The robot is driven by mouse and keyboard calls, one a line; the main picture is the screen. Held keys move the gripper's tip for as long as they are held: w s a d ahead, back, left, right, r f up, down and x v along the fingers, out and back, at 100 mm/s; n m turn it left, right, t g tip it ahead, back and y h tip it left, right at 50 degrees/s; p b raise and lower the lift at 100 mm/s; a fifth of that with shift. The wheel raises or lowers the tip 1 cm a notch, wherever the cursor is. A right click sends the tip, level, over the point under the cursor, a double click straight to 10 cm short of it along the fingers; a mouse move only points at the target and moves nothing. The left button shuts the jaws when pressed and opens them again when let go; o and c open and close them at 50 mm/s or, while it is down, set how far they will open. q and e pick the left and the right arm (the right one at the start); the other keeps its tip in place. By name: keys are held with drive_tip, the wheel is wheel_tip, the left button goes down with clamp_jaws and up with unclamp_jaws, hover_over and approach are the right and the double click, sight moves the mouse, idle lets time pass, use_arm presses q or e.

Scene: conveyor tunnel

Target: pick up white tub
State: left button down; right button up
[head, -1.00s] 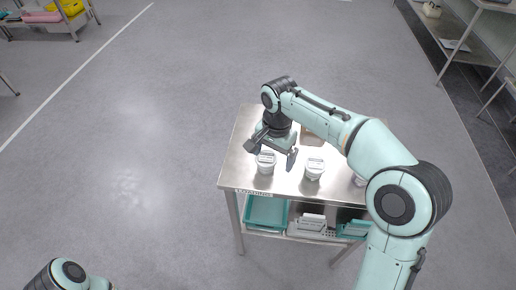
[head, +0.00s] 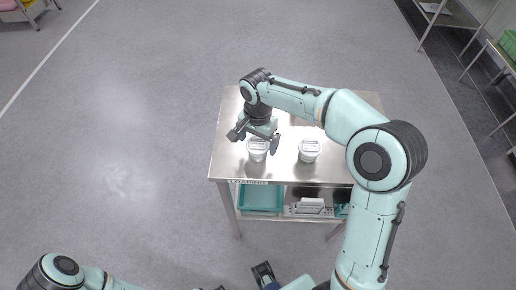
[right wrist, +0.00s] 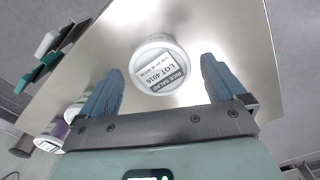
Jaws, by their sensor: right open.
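A white tub (head: 257,149) with a printed lid stands upright near the front left of the steel table. In the right wrist view the tub (right wrist: 160,66) shows a label reading LOT 4016 and RICE SALAD. My right gripper (head: 256,140) is open around or just above this tub; its fingertips (right wrist: 162,75) lie on either side of it in the picture, with gaps visible. A second white tub (head: 310,150) stands to its right. At the bottom edge, a dark finger-like part may be my left gripper (head: 263,272); its jaw state is unclear.
The steel table (head: 228,165) has a lower shelf with a teal tray (head: 260,198) and a white rack (head: 309,207). More tubs (right wrist: 50,130) show at the left in the wrist view. My right arm hides part of the tabletop. Open floor surrounds the table.

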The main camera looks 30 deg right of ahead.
sight(258, 144)
wheel_tip(258, 144, down, 4)
drive_tip(key=shift+f, duration=0.15)
drive_tip(key=c, duration=1)
use_arm(q)
drive_tip(key=shift+f, duration=0.2)
drive_tip(key=r+p, duration=0.1)
drive_tip(key=r, duration=0.1)
drive_tip(key=w+r+p, duration=0.1)
drive_tip(key=r+p, duration=0.1)
drive_tip(key=shift+w, duration=0.2)
use_arm(e)
wheel_tip(258, 144, up, 20)
drive_tip(key=shift+r, duration=0.1)
